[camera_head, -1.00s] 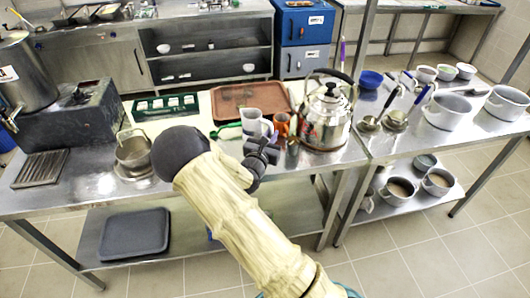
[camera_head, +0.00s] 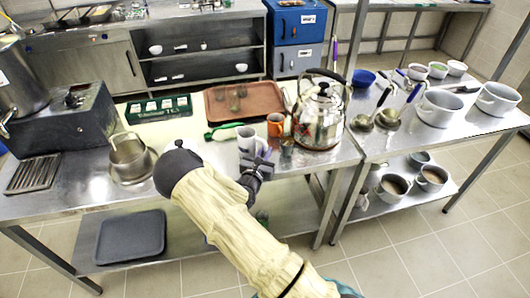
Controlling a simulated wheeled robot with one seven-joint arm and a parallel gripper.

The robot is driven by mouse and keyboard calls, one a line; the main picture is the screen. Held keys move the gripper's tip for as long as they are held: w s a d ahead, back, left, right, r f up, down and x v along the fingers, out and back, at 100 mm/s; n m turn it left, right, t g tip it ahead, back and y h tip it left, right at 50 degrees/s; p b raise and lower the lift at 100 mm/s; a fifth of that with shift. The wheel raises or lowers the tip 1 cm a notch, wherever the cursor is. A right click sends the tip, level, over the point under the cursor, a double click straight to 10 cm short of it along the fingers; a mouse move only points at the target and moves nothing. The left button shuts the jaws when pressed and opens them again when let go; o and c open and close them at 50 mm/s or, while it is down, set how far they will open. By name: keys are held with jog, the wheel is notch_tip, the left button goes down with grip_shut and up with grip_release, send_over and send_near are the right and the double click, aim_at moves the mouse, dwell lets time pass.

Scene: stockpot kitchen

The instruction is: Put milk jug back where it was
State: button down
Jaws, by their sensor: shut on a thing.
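A pale grey-white jug (camera_head: 247,141), which I take to be the milk jug, is at the front of the steel table (camera_head: 205,163), left of an orange cup (camera_head: 275,124). My gripper (camera_head: 257,167) is shut on the jug at its lower front right side. The fingers and the near side of the jug overlap, so the exact hold is partly hidden. I cannot tell whether the jug's base touches the table or is slightly above it.
A large steel kettle (camera_head: 318,121) stands close right of the orange cup, with a small dark glass (camera_head: 287,147) before it. A green spoon (camera_head: 222,129) and brown tray (camera_head: 270,108) lie behind.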

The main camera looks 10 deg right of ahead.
jog(key=c, duration=1.4)
grip_release()
jog(key=shift+f, duration=0.1)
jog(key=shift+c, duration=0.2)
jog(key=shift+s, duration=0.1)
jog(key=b+v, duration=0.1)
jog(key=v, duration=1.1)
jog(key=shift+b, duration=0.35)
jog(key=shift+d, duration=0.1)
